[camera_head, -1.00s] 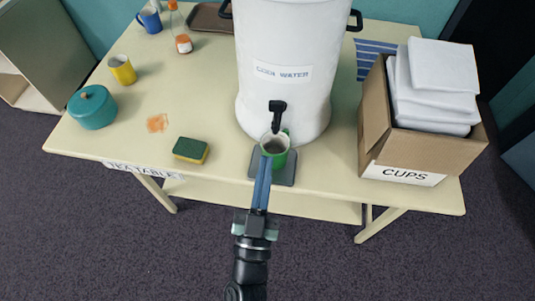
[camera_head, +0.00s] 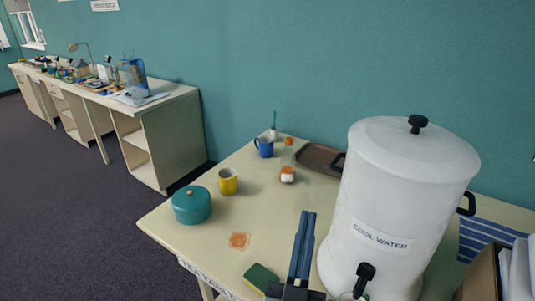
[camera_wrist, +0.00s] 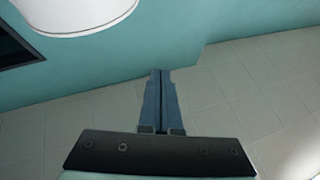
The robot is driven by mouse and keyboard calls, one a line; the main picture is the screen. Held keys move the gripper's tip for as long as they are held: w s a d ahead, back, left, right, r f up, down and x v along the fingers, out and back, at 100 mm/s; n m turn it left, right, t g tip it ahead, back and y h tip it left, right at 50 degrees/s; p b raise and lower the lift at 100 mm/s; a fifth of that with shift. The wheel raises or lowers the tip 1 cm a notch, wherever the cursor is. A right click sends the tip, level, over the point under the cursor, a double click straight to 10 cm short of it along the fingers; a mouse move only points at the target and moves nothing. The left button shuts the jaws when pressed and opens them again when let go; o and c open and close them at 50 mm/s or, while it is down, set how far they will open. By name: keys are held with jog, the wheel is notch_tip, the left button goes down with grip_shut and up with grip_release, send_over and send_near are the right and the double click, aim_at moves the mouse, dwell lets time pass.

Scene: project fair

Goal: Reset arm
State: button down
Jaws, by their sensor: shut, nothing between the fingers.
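My gripper (camera_head: 307,214) is raised in front of the tea table, left of the white water dispenser (camera_head: 398,200). Its two blue fingers point up and lie together, with nothing between them. In the wrist view the fingers (camera_wrist: 161,72) are also closed and empty, seen against a teal wall and pale ceiling tiles. The dispenser stands upright with its black tap (camera_head: 364,278) low at the front. A rim below the tap is almost wholly cut off by the bottom edge of the head view.
On the table (camera_head: 215,245) are a teal pot (camera_head: 191,206), yellow mug (camera_head: 228,181), blue mug (camera_head: 264,147), orange stain (camera_head: 239,241), sponge (camera_head: 261,278) and brown tray (camera_head: 318,158). A cardboard box (camera_head: 480,278) is at right. A cluttered workbench (camera_head: 150,115) stands back left; floor between is clear.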

jog(key=w+a+r+n+t+y, duration=0.1)
jog(key=a+r+n+t+y, duration=0.25)
jog(key=r, duration=1.05)
jog(key=s+a+r+y, duration=0.1)
jog(key=s+r, duration=0.4)
jog(key=r, duration=0.5)
jog(key=s+a+r+y, duration=0.1)
jog(key=s+r, duration=0.4)
jog(key=r, duration=0.6)
jog(key=shift+a+r+y, duration=0.2)
jog(key=shift+a+y, duration=0.05)
jog(key=shift+y, duration=0.2)
